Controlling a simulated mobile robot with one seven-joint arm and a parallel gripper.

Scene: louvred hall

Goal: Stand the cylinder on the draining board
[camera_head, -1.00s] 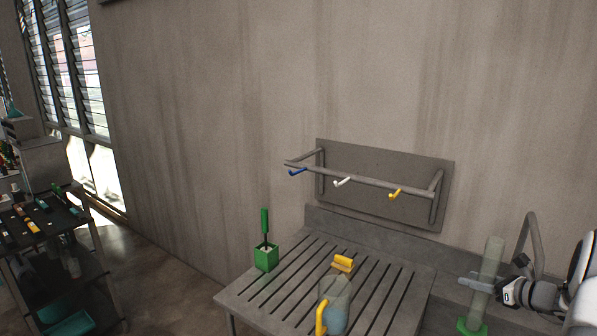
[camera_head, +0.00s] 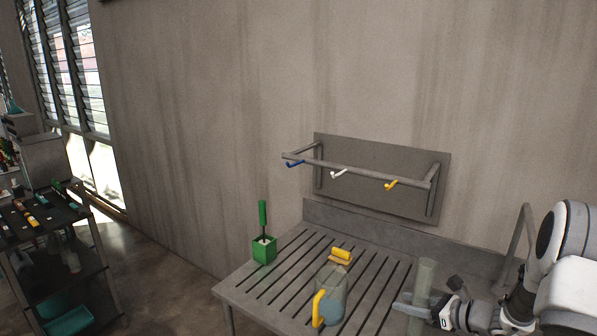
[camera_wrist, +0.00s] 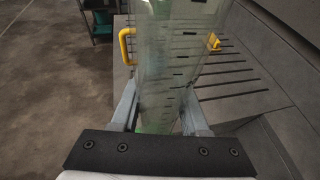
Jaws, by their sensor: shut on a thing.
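The cylinder is a tall, clear, pale-green measuring cylinder (camera_head: 422,286), roughly upright in the head view, with its lower end out of the picture. My gripper (camera_head: 412,304) is shut around its side. In the wrist view the cylinder (camera_wrist: 172,60) with dark graduation marks stands between the two fingers (camera_wrist: 160,108). The slatted grey draining board (camera_head: 268,296) lies to the left of the gripper. The cylinder shows in front of its right part. Whether its base touches anything is hidden.
A clear jug (camera_head: 332,290) with a yellow handle stands on the board near the cylinder. A green pot (camera_head: 264,249) with a green-handled brush is at the left corner. A hook rail (camera_head: 362,174) hangs above.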

